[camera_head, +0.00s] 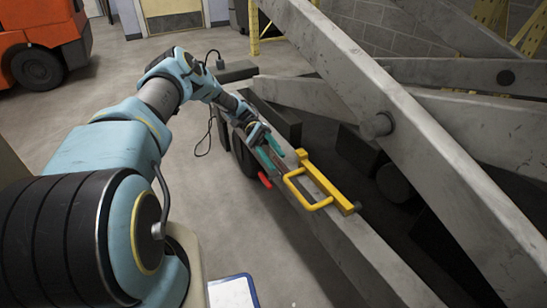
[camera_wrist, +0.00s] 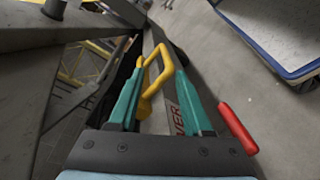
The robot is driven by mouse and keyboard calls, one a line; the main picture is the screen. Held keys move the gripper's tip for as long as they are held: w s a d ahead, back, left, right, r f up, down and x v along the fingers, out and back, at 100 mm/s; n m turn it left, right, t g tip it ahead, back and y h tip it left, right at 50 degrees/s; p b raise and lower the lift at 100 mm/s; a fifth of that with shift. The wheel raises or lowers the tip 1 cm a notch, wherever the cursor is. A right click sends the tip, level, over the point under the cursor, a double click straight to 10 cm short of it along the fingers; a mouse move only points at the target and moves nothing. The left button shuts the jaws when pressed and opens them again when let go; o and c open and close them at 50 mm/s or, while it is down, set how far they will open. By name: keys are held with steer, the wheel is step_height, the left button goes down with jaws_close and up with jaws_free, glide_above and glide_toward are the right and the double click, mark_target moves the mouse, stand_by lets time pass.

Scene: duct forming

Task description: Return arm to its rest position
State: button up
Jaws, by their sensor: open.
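My arm (camera_head: 130,120) reaches forward from the lower left in the head view, with its elbow bent. My gripper (camera_head: 274,152) is at its far end, just above a grey steel beam. In the wrist view, the two teal fingers of my gripper (camera_wrist: 163,95) stand apart with nothing held between them. A yellow bar with a looped handle (camera_head: 309,203) lies on the beam just beyond the fingers. The yellow loop (camera_wrist: 166,66) shows past the fingertips in the wrist view; contact with them cannot be told. A red handle (camera_head: 265,180) sits beside the fingers.
Large grey beams (camera_head: 400,115) slope across the right side. The long lower beam (camera_head: 362,250) runs beneath the yellow bar. A blue-edged tray or board (camera_head: 232,291) lies low in front. An orange vehicle (camera_head: 42,38) stands at the back left. Floor (camera_head: 215,180) left of the beam looks clear.

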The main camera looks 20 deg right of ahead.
steer(key=s+a+r+n+t+y, duration=0.2)
steer(key=s+a+r+n+t, duration=0.2)
steer(key=a+r+t, duration=0.7)
steer(key=s+a+r+n+t+y, duration=0.1)
steer(key=s+a+r+n+t, duration=0.45)
steer(key=a, duration=0.95)
step_height(320, 180, up, 27)
steer(key=w+m+t+p, duration=0.1)
steer(key=p, duration=2.4)
steer(key=shift+w+a+m, duration=0.25)
steer(key=shift+w+m, duration=0.1)
steer(key=shift+w, duration=0.05)
